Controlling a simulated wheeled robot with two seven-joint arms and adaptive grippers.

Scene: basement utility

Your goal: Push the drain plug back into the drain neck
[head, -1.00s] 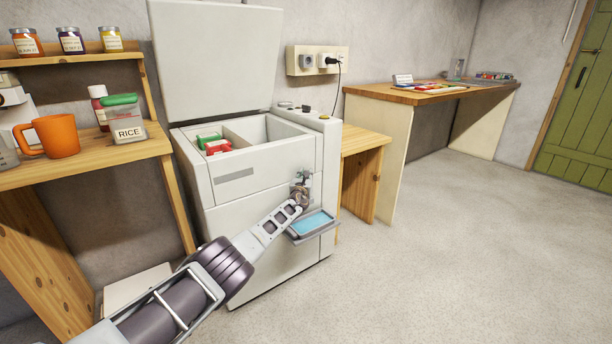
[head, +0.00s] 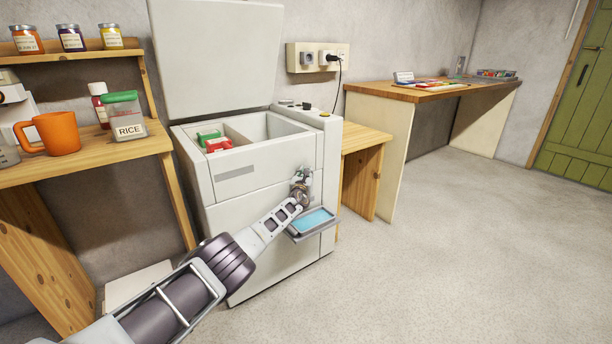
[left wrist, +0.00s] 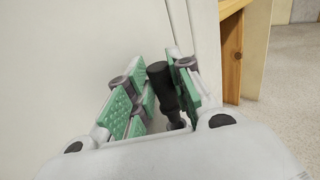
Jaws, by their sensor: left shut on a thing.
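The white chest appliance (head: 262,188) stands open-lidded in the middle of the head view. My left gripper (head: 301,187) is at the right part of its front, above the blue-bottomed drip tray (head: 315,222). In the left wrist view, my left gripper (left wrist: 160,92) has its green pads on both sides of a dark cylindrical piece, which appears to be the drain plug (left wrist: 161,84). It is shut on this piece. The drain neck cannot be told apart behind the fingers, nor whether the plug touches it. My right gripper is in neither view.
A wooden shelf (head: 85,165) with an orange mug (head: 57,135) and a rice container (head: 125,118) stands left. A low wooden table (head: 362,145) adjoins the appliance's right side. The floor (head: 430,260) is clear at front right.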

